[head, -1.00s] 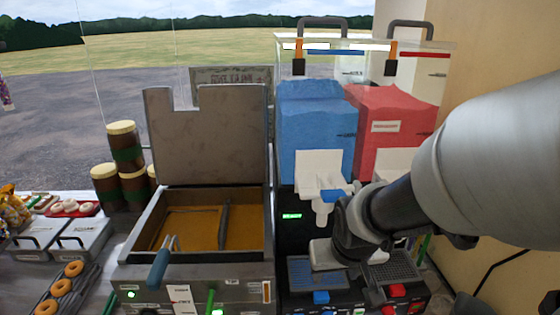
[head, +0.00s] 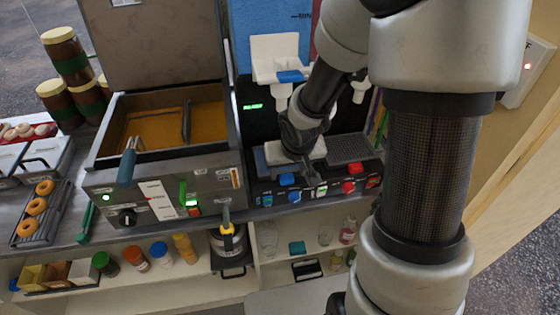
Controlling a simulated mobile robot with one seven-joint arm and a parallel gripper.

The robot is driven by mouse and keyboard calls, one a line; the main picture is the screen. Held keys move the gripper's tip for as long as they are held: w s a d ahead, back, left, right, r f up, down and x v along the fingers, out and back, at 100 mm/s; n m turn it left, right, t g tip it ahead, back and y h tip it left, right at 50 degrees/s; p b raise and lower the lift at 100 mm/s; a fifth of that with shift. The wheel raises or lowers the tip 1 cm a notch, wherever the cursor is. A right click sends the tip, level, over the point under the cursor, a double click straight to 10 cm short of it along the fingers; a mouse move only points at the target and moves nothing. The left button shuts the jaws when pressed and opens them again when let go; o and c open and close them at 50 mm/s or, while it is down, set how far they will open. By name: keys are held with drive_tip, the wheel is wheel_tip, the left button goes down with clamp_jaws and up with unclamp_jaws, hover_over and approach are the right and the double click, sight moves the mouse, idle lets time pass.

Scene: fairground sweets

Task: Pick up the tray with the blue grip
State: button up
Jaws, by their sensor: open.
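The tray with the blue grip is the left drip tray of the drinks machine; its blue grip (head: 288,180) sticks out at the front in the head view. My gripper (head: 292,158) is over this tray, behind the grip, and hides most of the tray's top. The gripper is open and holds nothing that I can see. Its fingertips are hard to make out, and I cannot tell whether they touch the tray. To its right is a dark, slotted tray with a red grip (head: 351,169).
A fryer (head: 160,185) with its lid up stands left, with a blue-handled basket (head: 128,163) in it. A white dispenser tap (head: 276,72) hangs above the tray. Donuts (head: 37,206) lie on a rack far left. Shelves with jars and bottles are below the counter.

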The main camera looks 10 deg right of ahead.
sight(288, 181)
drive_tip(key=x, duration=0.2)
drive_tip(key=s+b+x, duration=0.1)
drive_tip(key=x, duration=0.1)
drive_tip(key=shift+w+d+f, duration=0.1)
drive_tip(key=shift+d+f, duration=0.05)
drive_tip(key=shift+f, duration=0.15)
drive_tip(key=shift+w+f, duration=0.3)
drive_tip(key=shift+f, duration=0.2)
drive_tip(key=c, duration=1.3)
